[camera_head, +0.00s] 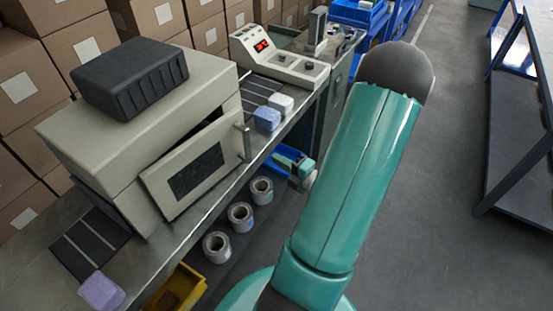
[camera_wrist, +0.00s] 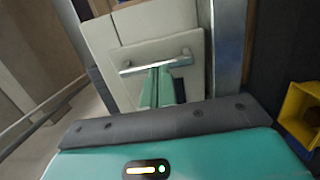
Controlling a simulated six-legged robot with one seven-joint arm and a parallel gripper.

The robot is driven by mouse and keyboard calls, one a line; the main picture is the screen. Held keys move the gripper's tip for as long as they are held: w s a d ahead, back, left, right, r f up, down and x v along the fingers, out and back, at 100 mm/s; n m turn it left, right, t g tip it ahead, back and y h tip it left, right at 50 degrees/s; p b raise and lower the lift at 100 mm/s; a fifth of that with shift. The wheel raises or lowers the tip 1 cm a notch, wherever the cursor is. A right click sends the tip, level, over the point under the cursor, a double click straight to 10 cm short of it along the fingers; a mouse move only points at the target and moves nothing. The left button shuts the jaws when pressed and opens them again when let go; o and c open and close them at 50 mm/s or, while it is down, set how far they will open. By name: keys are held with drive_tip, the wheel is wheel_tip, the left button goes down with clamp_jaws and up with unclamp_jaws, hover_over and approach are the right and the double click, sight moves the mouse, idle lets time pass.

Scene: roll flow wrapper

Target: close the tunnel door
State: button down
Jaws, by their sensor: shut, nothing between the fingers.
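The tunnel door (camera_head: 205,152) is a cream panel with a dark window on the front of the cream tunnel machine (camera_head: 150,145). It stands ajar, with a dark gap along its upper edge. Its metal bar handle (camera_head: 243,142) is at the right end of the door. My gripper (camera_head: 279,158) is to the right of the handle, fingers pointing left towards the door. In the wrist view my gripper (camera_wrist: 156,70) is shut and empty, its teal fingertips overlapping the handle (camera_wrist: 135,69). I cannot tell whether they touch it. The door (camera_wrist: 110,93) shows behind.
A black box (camera_head: 130,75) sits on the machine. Blue and white blocks (camera_head: 267,118) lie on the conveyor beside a control box with a red display (camera_head: 270,52). Rolls (camera_head: 240,215) and a yellow bin (camera_head: 180,288) sit below the metal edge. The floor at right is clear up to a dark rack.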

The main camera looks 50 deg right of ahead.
sight(239, 134)
drive_tip(key=w, duration=1.1)
drive_tip(key=shift+d, duration=0.35)
drive_tip(key=shift+w, duration=0.25)
drive_tip(key=w+y, duration=0.1)
drive_tip(key=w+n+y, duration=0.1)
drive_tip(key=w, duration=0.1)
drive_tip(key=w+n, duration=0.1)
drive_tip(key=w, duration=0.1)
drive_tip(key=shift+d+y, duration=0.25)
drive_tip(key=shift+y, duration=0.15)
drive_tip(key=shift+w+r, duration=0.15)
drive_tip(key=shift+w, duration=0.1)
